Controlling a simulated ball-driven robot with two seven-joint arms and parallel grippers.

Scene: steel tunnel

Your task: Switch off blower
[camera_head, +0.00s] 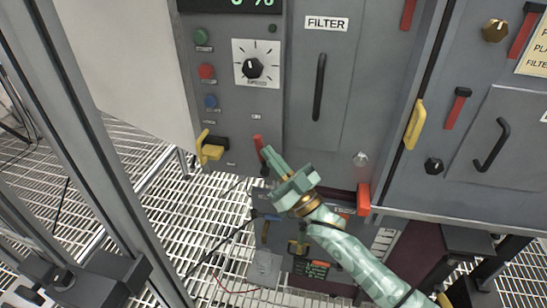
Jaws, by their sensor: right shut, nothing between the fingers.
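A grey control panel (222,135) stands in front of me. It carries a green button (201,36), a red button (206,71), a blue button (211,101) and a black dial (252,68) on a white plate. A yellow-handled switch (211,152) sits low on its left. A small red lever (258,142) sits low on its right. I cannot read which control is the blower's. My right gripper (267,151) is shut and empty, its tip right beside the red lever; I cannot tell if they touch. My left gripper is not in view.
A digital display (232,4) is cut off at the top edge. A FILTER door (345,75) with a black handle is right of the controls. A yellow handle (414,124) and another cabinet (470,190) stand further right. A metal frame post (95,150) rises at left over grating.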

